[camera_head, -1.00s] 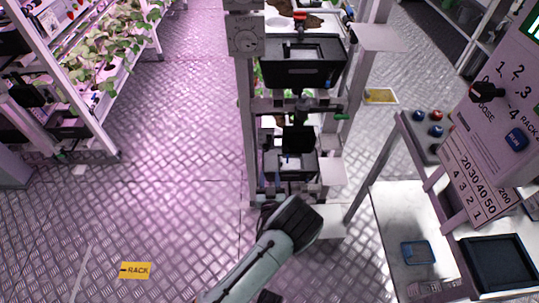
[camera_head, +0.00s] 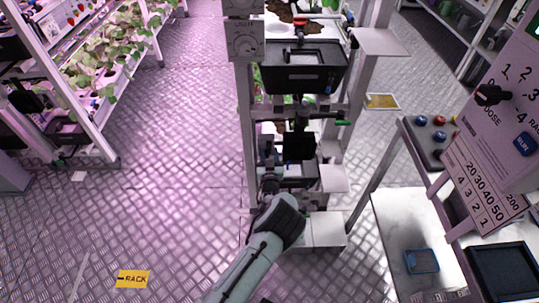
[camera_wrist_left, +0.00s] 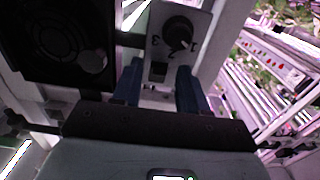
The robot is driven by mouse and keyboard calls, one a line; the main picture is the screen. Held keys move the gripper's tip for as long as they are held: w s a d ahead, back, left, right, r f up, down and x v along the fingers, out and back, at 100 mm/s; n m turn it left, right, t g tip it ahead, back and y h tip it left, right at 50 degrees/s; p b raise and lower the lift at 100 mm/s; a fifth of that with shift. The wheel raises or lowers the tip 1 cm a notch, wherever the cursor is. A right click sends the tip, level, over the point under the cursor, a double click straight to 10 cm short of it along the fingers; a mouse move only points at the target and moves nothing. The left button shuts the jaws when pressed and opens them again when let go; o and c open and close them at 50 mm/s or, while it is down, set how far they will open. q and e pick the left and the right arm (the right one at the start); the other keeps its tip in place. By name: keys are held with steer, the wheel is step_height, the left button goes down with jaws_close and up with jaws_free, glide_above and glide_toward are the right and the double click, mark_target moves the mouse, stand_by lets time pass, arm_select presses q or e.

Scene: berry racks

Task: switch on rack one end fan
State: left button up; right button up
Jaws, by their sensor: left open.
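In the left wrist view a black fan (camera_wrist_left: 58,38) with a round grille fills the upper left. Beside it is a pale control plate (camera_wrist_left: 152,48) with a black knob (camera_wrist_left: 178,33), the marks 1, 2 and 3, and a small dark rocker switch (camera_wrist_left: 158,72). My left gripper (camera_wrist_left: 158,88) is open, its two dark blue fingers on either side of the plate's lower part. I cannot tell whether they touch it. In the head view my left gripper (camera_head: 268,188) is low at the near end of the middle rack, partly hiding what is there. My right gripper is not in view.
The middle rack carries a black tray (camera_head: 302,75) and a white post plate with a dial (camera_head: 245,42). At right stand a slanted control panel (camera_head: 505,130) and a white table (camera_head: 400,225).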

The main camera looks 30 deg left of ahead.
arm_select(q)
steer(key=shift+c, duration=0.3)
jaws_close()
